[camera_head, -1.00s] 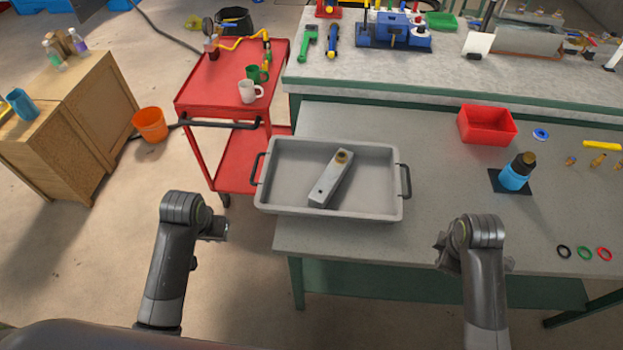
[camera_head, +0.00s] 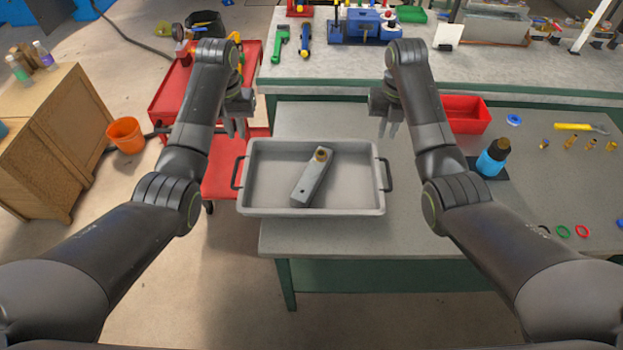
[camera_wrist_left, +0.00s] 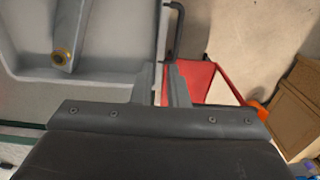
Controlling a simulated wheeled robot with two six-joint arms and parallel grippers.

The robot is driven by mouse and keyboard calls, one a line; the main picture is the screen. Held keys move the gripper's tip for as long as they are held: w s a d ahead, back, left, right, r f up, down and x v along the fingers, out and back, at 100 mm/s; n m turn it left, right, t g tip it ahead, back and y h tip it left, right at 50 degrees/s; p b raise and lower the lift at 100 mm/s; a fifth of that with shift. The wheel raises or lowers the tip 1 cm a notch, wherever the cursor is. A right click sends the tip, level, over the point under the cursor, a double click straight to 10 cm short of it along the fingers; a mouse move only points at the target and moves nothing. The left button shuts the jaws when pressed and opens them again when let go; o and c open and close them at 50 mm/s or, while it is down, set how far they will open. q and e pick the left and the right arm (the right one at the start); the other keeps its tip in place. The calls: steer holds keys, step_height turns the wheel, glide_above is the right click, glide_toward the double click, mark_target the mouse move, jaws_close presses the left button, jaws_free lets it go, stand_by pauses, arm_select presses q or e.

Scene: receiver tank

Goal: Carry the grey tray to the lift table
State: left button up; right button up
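The grey tray (camera_head: 310,211) lies on the near workbench, its left end jutting past the bench's left edge. A grey bar with a brass-coloured fitting (camera_head: 313,180) lies inside it. The tray has a black left handle (camera_head: 237,172) and a black right handle (camera_head: 386,175). My left gripper (camera_head: 235,128) points down, open and empty, above and near the left handle, which also shows in the left wrist view (camera_wrist_left: 176,32). My right gripper (camera_head: 388,129) points down, open and empty, above and near the right handle. I cannot make out a lift table for certain.
A red cart (camera_head: 168,92) stands left of the bench, close to the tray's overhanging end. A red bin (camera_head: 466,113) and a blue bottle (camera_head: 492,158) stand on the bench (camera_head: 420,225) to the right. An orange bucket (camera_head: 125,134) and a wooden cabinet (camera_head: 62,135) stand further left.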

mark_target(248, 172)
arm_select(q)
steer(key=shift+d+r, duration=0.1)
steer(key=shift+r, duration=0.05)
arm_select(e)
steer(key=shift+w+a+r, duration=0.1)
steer(key=shift+r, duration=0.05)
